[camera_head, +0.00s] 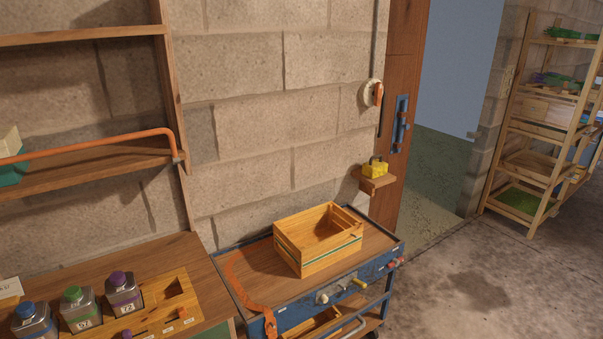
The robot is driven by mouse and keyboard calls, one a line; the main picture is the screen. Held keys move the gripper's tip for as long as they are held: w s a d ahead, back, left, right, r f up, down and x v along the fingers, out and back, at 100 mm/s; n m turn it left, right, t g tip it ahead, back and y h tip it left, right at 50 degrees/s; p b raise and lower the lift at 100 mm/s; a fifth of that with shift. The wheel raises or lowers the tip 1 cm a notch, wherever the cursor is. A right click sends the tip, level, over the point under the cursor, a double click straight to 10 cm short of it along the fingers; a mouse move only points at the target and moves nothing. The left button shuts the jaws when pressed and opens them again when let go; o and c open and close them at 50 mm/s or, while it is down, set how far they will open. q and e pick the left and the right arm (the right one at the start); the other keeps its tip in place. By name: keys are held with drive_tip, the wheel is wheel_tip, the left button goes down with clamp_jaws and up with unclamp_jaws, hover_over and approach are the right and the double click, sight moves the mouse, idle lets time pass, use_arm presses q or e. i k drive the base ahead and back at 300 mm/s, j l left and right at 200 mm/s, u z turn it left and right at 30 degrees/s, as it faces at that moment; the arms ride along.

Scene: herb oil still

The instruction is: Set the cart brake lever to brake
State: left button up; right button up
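The blue cart (296,314) with a wooden top stands against the stone wall, right of the bench. Its front panel carries a short lever with a yellow grip (359,284), a round pale knob (322,298) and a reddish handle (396,263) near the right corner. Small white labels sit on the panel but are too small to read. I cannot tell for sure which of these is the brake lever, or its setting. Neither of my grippers is in view.
A wooden crate (290,257) and an orange strap (243,279) lie on the cart top. Capped bottles (82,310) stand on the bench at left. A yellow block (375,169) sits on a wall shelf. The floor (470,285) right of the cart is clear.

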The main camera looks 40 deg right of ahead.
sight(394, 262)
drive_tip(key=z, duration=1.95)
drive_tip(key=i+l+u, duration=0.1)
drive_tip(key=u, duration=0.2)
drive_tip(key=l+u, duration=0.15)
drive_tip(key=u, duration=0.15)
drive_tip(key=i+l+u, duration=0.15)
drive_tip(key=l, duration=0.3)
drive_tip(key=i+l+u, duration=0.15)
drive_tip(key=l, duration=0.3)
drive_tip(key=i+l+u, duration=0.1)
drive_tip(key=l, duration=0.35)
drive_tip(key=i+l+u, duration=0.15)
drive_tip(key=l, duration=0.35)
drive_tip(key=i+l, duration=0.1)
drive_tip(key=l, duration=0.85)
drive_tip(key=i+l, duration=0.15)
drive_tip(key=l, duration=0.35)
drive_tip(key=i+l, duration=0.1)
drive_tip(key=l, duration=0.4)
drive_tip(key=u, duration=0.05)
